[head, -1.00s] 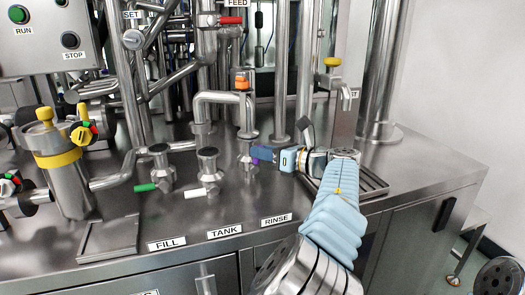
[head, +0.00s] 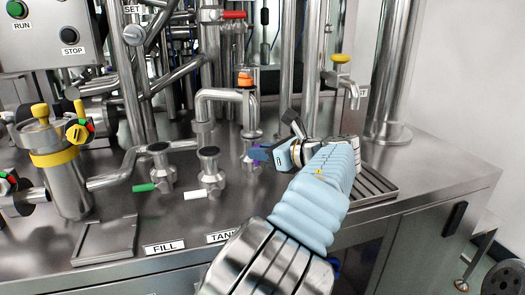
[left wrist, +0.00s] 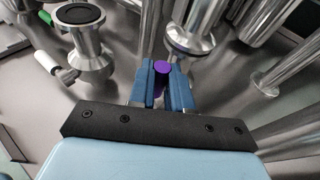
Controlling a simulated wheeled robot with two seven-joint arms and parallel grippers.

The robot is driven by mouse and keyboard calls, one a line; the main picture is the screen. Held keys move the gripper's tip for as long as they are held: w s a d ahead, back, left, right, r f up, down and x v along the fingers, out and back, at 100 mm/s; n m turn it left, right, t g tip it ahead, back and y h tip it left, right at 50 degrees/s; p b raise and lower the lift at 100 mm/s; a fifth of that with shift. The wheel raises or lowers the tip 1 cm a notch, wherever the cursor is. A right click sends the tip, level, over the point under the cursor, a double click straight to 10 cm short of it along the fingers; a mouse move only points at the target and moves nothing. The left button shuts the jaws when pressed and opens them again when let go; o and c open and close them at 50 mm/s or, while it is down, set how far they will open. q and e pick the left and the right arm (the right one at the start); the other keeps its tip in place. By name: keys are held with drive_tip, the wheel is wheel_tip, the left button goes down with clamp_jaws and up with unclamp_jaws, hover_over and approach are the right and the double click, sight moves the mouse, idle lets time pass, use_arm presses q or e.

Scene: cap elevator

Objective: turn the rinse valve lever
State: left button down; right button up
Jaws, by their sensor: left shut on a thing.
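The rinse valve (head: 247,161) stands on the steel top, right of the tank and fill valves, mostly behind my gripper. Its purple lever shows in the left wrist view (left wrist: 161,67) as a round purple end between the blue fingers. My left gripper (head: 260,154) is shut on this lever, reaching it from the right. It also shows in the left wrist view (left wrist: 162,78). The lever's exact angle is hard to tell, as the fingers cover most of it. My right gripper is not in view.
The tank valve (head: 211,172) with a white lever and the fill valve (head: 159,168) with a green lever stand to the left. A bent pipe (head: 222,95) rises behind. A drip tray (head: 370,188) and yellow-topped tap (head: 340,75) are on the right.

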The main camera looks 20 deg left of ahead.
use_arm(q)
drive_tip(key=c, duration=1.1)
unclamp_jaws()
drive_tip(key=shift+o, duration=0.2)
drive_tip(key=p+v, duration=0.1)
drive_tip(key=v, duration=1.3)
drive_tip(key=shift+w, duration=0.1)
